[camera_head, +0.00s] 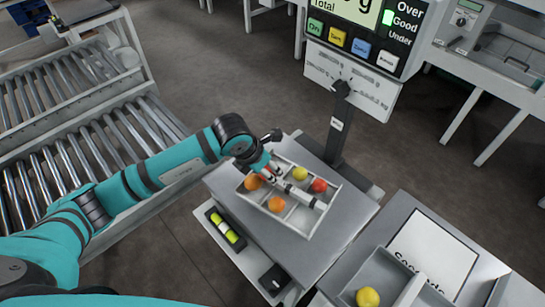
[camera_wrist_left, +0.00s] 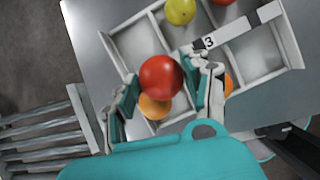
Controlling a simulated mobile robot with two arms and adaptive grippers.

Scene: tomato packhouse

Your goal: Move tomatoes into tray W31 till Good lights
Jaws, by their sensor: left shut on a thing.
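The pale divided tray (camera_head: 294,228) rests on the grey scale plate (camera_head: 345,208). It holds a yellow tomato (camera_head: 300,173), a red tomato (camera_head: 319,185) and orange tomatoes (camera_head: 276,204) in separate compartments. My left gripper (camera_head: 271,172) is over the tray's far left part. In the left wrist view it is shut on another red tomato (camera_wrist_left: 161,76), above an orange tomato (camera_wrist_left: 154,106). The tray label (camera_wrist_left: 209,42) is partly hidden; a "3" shows. My right gripper is out of view.
A grey bin (camera_head: 388,270) with a yellow tomato (camera_head: 367,297) and a sign stands at lower right. A black holder with yellow-green pieces (camera_head: 225,226) sits at the scale's left. The display post (camera_head: 338,125) rises behind the tray. Roller conveyors (camera_head: 75,160) lie left.

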